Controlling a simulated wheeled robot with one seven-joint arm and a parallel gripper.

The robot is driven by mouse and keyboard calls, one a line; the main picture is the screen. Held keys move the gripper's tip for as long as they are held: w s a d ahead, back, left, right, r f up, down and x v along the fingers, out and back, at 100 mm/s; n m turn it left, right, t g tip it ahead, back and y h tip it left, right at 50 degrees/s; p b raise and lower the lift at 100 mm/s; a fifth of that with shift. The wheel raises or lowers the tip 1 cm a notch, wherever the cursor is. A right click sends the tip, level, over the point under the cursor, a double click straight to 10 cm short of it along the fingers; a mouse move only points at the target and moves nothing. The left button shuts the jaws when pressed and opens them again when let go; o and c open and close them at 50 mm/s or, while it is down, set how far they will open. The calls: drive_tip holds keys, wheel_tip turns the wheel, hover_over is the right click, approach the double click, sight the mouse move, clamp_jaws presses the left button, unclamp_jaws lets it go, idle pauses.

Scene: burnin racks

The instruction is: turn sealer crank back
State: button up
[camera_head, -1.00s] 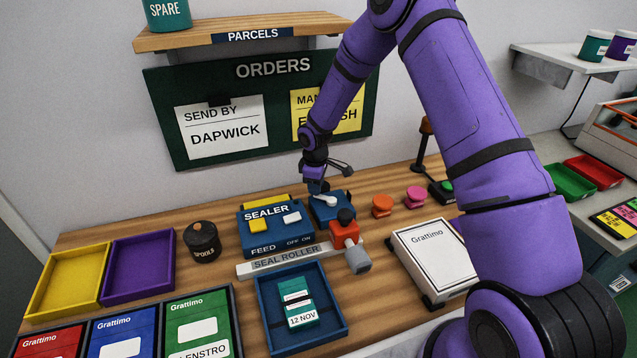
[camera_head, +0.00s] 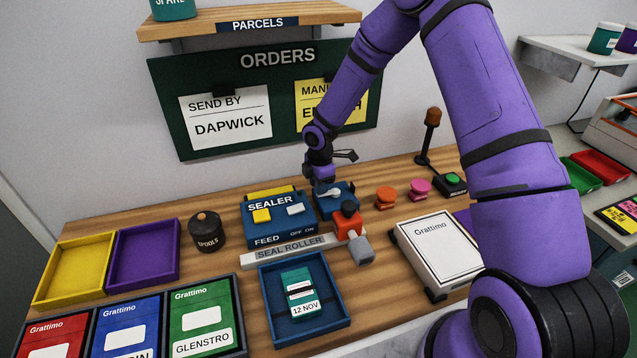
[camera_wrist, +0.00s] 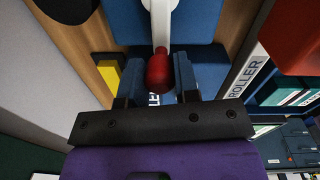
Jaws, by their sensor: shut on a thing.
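The blue sealer (camera_head: 280,226) stands on the wooden bench. Its white crank arm (camera_head: 329,191) lies on top of the blue block at its right. In the wrist view the white crank arm (camera_wrist: 160,22) runs from the top of the picture to a red knob (camera_wrist: 159,68). My gripper (camera_head: 321,184) is over the crank. The wrist view shows my gripper (camera_wrist: 157,84) with the red knob between its fingers, shut on it. The knob is hidden by my gripper in the head view.
A red and grey part (camera_head: 353,232) with a black knob stands right of the seal roller (camera_head: 290,249). A blue tray (camera_head: 265,318) holds a teal packet in front. Orange (camera_head: 385,197) and pink (camera_head: 420,188) knobs stand to the right. A spools pot (camera_head: 206,230) stands left.

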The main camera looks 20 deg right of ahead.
drive_tip(key=shift+s, duration=0.1)
idle(0.4)
drive_tip(key=o, duration=0.9)
drive_tip(key=shift+r, duration=0.1)
drive_tip(key=r, duration=1)
drive_tip(key=shift+s+d+r, duration=0.1)
drive_tip(key=shift+s+r, duration=0.1)
drive_tip(key=shift+r, duration=0.1)
